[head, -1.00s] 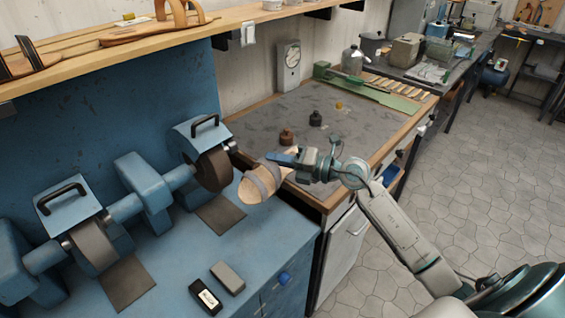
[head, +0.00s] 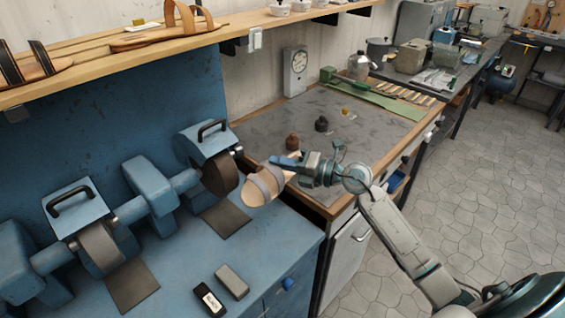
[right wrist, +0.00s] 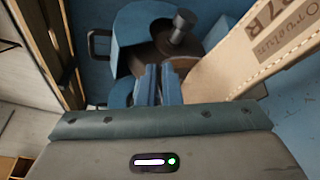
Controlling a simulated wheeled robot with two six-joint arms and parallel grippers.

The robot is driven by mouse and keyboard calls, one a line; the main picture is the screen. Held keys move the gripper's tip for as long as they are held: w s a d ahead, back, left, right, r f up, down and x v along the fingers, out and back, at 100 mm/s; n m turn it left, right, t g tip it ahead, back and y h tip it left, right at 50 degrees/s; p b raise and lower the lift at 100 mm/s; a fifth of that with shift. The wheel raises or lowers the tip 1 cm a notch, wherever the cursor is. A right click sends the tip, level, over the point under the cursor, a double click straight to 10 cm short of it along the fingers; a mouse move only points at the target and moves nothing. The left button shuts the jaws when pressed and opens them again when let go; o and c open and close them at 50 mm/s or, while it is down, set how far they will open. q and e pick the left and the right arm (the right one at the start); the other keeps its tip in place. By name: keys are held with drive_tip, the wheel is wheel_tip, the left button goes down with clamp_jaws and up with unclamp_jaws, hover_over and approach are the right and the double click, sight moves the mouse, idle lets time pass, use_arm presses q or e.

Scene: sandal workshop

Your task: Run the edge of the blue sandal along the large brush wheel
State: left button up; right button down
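The sandal (head: 257,192) has a tan sole and grey-blue straps. My right gripper (head: 285,161) is shut on it, and it hangs in the air over the bench's right end. In the right wrist view the fingers (right wrist: 158,85) are close together, with the stamped tan sole (right wrist: 262,52) at their right; the exact grip spot is hidden. The dark brown brush wheel (head: 220,173) is just left of the sandal; I cannot tell whether they touch. It also shows behind the fingers in the right wrist view (right wrist: 142,57). My left gripper is not in view.
A grey wheel (head: 101,249) is further left on the same blue machine (head: 150,185). A black block (head: 209,300) and a grey block (head: 231,281) lie on the blue bench. A wooden shelf (head: 100,72) hangs above. A grey worktop (head: 370,130) with two small bottles is behind the gripper.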

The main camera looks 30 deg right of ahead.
drive_tip(key=shift+w+a+r, duration=0.2)
drive_tip(key=shift+w, duration=0.45)
idle(1.1)
drive_tip(key=shift+s+a+p, duration=0.35)
drive_tip(key=shift+s+p, duration=0.1)
drive_tip(key=shift+p, duration=0.25)
idle(0.4)
drive_tip(key=shift+s+a, duration=0.25)
drive_tip(key=shift+a, duration=0.1)
drive_tip(key=shift+s+a+f+p, duration=0.1)
drive_tip(key=shift+a+p, duration=0.1)
drive_tip(key=shift+p, duration=0.1)
idle(0.6)
drive_tip(key=shift+s+a+y, duration=0.2)
drive_tip(key=shift+a+y, duration=0.1)
drive_tip(key=shift+a, duration=0.2)
drive_tip(key=shift+a+p, duration=0.15)
drive_tip(key=shift+p, duration=0.15)
idle(0.6)
drive_tip(key=shift+s+a+p, duration=0.3)
drive_tip(key=shift+a+p, duration=0.15)
drive_tip(key=shift+a, duration=0.15)
drive_tip(key=shift+s+a+f+p, duration=0.1)
drive_tip(key=shift+s+a+p, duration=0.05)
drive_tip(key=shift+a+p, duration=0.2)
idle(1.0)
